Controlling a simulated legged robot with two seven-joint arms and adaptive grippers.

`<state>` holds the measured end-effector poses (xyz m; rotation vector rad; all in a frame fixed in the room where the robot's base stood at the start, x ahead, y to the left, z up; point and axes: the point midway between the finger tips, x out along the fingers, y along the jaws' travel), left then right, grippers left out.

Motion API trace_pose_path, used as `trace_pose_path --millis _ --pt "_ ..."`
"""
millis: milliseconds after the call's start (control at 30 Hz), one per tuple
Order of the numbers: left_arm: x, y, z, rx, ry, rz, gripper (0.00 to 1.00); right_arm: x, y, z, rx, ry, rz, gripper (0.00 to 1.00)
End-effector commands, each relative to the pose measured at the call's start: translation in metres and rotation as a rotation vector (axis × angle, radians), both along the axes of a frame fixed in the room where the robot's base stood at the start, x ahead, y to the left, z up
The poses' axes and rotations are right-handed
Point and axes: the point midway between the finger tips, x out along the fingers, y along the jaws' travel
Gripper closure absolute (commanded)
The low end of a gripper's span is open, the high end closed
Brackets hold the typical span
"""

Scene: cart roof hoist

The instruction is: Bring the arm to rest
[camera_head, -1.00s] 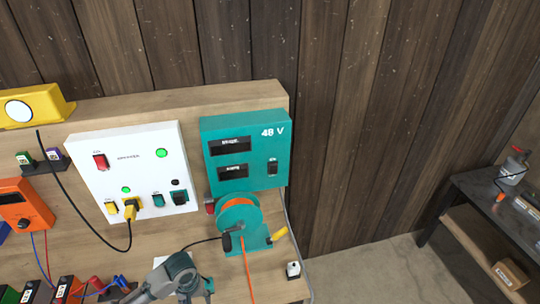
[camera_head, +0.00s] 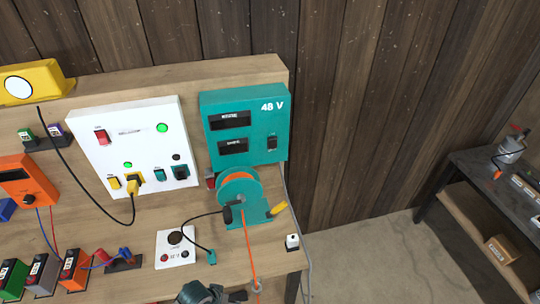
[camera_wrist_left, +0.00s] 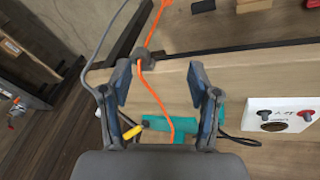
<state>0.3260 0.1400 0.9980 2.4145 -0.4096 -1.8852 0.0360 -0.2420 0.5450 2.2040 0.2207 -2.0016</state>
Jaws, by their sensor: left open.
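My left gripper shows in the left wrist view (camera_wrist_left: 158,88) with its two fingers spread wide apart. Nothing is gripped. An orange cord (camera_wrist_left: 147,82) passes through the gap between the fingers in that picture; whether it is close to them I cannot tell. In the head view only a dark part of my left arm and gripper (camera_head: 205,293) shows at the bottom edge, at the front of the bench. The fingertips are not clear there. My right gripper is in neither view.
The wooden bench (camera_head: 140,270) carries a teal cord reel (camera_head: 256,218) with a yellow handle, a teal 48 V box (camera_head: 245,100), a white switch panel (camera_head: 150,190) and a small socket plate (camera_head: 163,256). A dark side table (camera_head: 490,180) stands at the right.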

Motion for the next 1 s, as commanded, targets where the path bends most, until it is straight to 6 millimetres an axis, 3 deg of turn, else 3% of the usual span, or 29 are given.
trace_pose_path --millis 167,567,867,1000 --pt "-0.034 0.010 -0.013 0.021 -0.071 -0.004 0.38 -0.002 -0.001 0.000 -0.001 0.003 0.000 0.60" --pt "-0.102 0.075 -0.036 0.232 -0.078 0.021 0.38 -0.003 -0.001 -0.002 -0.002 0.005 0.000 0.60" --pt "-0.086 0.070 -0.154 0.229 -0.040 0.007 0.38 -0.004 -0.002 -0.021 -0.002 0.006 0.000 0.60" --pt "-0.090 0.070 -0.225 0.230 -0.015 -0.001 0.38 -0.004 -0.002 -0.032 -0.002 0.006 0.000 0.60"
